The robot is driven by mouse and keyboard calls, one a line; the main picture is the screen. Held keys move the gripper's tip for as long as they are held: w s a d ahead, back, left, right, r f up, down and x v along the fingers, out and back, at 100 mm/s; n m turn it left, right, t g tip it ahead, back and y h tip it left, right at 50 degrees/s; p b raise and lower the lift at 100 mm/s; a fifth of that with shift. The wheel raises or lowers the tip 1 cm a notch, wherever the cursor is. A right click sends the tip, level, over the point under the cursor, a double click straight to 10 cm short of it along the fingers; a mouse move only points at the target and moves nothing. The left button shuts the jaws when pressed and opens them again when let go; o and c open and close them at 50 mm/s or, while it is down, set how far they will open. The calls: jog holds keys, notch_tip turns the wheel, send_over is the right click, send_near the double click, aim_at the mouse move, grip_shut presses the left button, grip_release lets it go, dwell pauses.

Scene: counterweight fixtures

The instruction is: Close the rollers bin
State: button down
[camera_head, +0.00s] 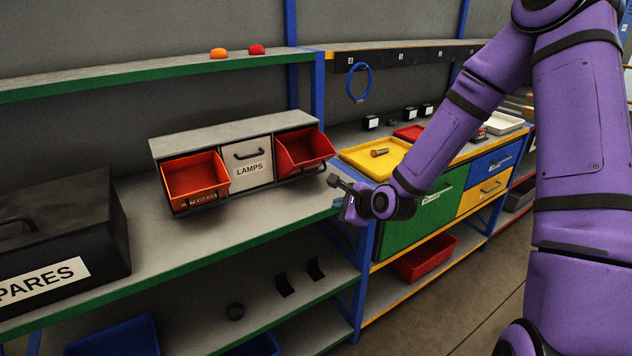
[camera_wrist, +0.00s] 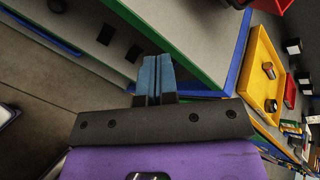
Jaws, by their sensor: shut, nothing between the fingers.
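A grey cabinet (camera_head: 232,133) with three bins stands on the shelf in the head view. Its left bin (camera_head: 196,179) is orange-red and tipped open; the label on its front is too small to read. The middle bin, labelled LAMPS (camera_head: 249,166), is shut and flush. The right bin (camera_head: 304,151) is red and tipped open, with no readable label. My gripper (camera_head: 339,192) is at the shelf's front right corner, to the right of the cabinet and apart from it. In the wrist view its blue fingers (camera_wrist: 157,77) are together and empty.
A black case labelled SPARES (camera_head: 57,241) stands on the shelf at left. A yellow tray (camera_head: 357,159) lies on the workbench at right, above a green door (camera_head: 420,215). The shelf surface (camera_head: 230,228) before the cabinet is clear. Its green front edge runs below.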

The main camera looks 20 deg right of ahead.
jog(key=w+f+m+t, duration=0.1)
jog(key=w+m, duration=0.2)
jog(key=w, duration=0.1)
jog(key=w+a+f+m+t, duration=0.1)
jog(key=w+m+t, duration=0.1)
jog(key=w+m, duration=0.1)
jog(key=w+f+m+t, duration=0.1)
jog(key=w+m, duration=0.3)
jog(key=m, duration=0.1)
jog(key=shift+w+a+f, duration=0.25)
jog(key=shift+w+a, duration=0.1)
jog(key=w+r, duration=0.1)
jog(key=w, duration=0.1)
jog(key=shift+w+a+r, duration=0.35)
jog(key=shift+w+a, duration=0.05)
jog(key=shift+w+a+r, duration=0.1)
jog(key=shift+w+r, duration=0.2)
jog(key=shift+w, duration=0.15)
jog(key=shift+r, duration=0.15)
jog(key=shift+w+r, duration=0.1)
jog(key=shift+r, duration=0.1)
